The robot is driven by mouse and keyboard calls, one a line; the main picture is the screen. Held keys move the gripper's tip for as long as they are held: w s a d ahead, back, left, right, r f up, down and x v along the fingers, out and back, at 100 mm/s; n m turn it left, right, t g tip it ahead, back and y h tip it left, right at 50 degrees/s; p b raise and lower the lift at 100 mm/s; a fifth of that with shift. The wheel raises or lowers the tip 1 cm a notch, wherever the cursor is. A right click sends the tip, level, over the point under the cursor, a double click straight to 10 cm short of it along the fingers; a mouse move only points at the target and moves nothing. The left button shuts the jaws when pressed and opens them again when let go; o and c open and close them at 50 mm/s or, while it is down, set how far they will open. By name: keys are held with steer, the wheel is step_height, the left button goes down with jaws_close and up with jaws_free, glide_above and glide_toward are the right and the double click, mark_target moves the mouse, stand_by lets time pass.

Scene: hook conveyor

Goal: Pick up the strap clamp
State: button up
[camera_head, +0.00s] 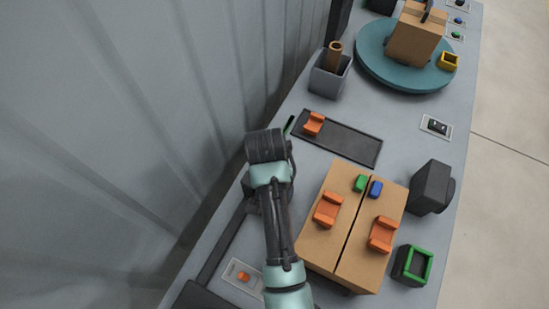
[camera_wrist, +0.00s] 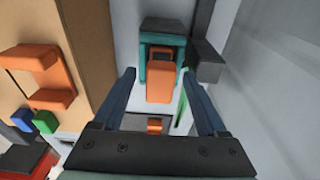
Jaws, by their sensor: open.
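An orange block (camera_wrist: 160,82), likely the strap clamp, sits in a teal bracket (camera_wrist: 142,70) with a dark top, centred in the wrist view. My gripper (camera_wrist: 159,76) is open, with one dark blue finger on each side of this block in the picture. I cannot tell how far below the fingertips it is. In the head view my arm hides the block and my fingers. Two similar C-shaped orange pieces (camera_head: 327,210) (camera_head: 382,235) lie on the cardboard box, and one (camera_head: 313,124) lies on the black mat.
The cardboard box (camera_head: 325,255) also bears a green block (camera_head: 360,183) and a blue block (camera_head: 376,189). A dark block (camera_head: 431,187) and green-rimmed bin (camera_head: 412,265) stand right of it. The black mat (camera_head: 350,143) lies beyond the box. A corrugated wall (camera_head: 130,110) runs along the left.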

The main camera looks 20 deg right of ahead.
steer(key=shift+d+f, duration=0.1)
steer(key=shift+f, duration=0.65)
steer(key=shift+c, duration=0.3)
jaws_close()
